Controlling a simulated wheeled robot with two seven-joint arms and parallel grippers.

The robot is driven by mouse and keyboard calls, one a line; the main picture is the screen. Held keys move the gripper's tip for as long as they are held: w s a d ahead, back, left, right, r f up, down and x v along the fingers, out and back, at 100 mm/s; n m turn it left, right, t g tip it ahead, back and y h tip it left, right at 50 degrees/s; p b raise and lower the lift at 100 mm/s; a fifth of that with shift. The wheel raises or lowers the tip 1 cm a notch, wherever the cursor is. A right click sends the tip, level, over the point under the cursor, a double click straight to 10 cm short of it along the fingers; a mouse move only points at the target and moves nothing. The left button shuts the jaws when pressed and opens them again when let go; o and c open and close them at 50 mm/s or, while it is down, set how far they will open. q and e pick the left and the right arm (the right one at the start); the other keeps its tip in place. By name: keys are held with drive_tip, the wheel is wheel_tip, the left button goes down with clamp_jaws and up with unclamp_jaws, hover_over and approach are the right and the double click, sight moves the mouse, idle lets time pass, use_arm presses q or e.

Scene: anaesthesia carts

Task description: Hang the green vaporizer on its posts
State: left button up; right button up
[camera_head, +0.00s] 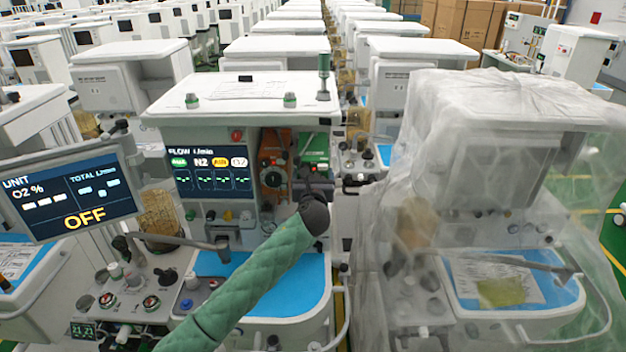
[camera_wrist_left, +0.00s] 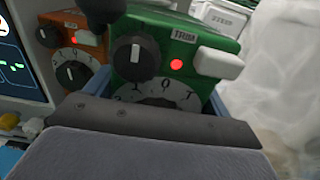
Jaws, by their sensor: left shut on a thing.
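The green vaporizer (camera_head: 316,146) is at the right side of the middle cart's front, beside an orange vaporizer (camera_head: 272,158). In the left wrist view the green vaporizer (camera_wrist_left: 196,52) fills the upper middle, with a black dial, a red light and a white knob. My left gripper (camera_head: 316,178) is shut on it; its blue-grey fingers (camera_wrist_left: 150,95) show on both sides of the body. My arm partly covers the vaporizer's lower part in the head view. The posts are hidden, and I cannot tell whether the vaporizer touches them. My right gripper is not in view.
The orange vaporizer (camera_wrist_left: 75,42) stands close on the left. A screen (camera_head: 212,172) is left of it. A blue work surface (camera_head: 285,290) lies below my arm. A plastic-covered cart (camera_head: 490,200) stands close on the right. A monitor (camera_head: 70,190) juts out at left.

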use_arm(q)
drive_tip(key=w, duration=0.9)
idle(0.6)
idle(0.6)
idle(0.4)
idle(0.5)
idle(0.8)
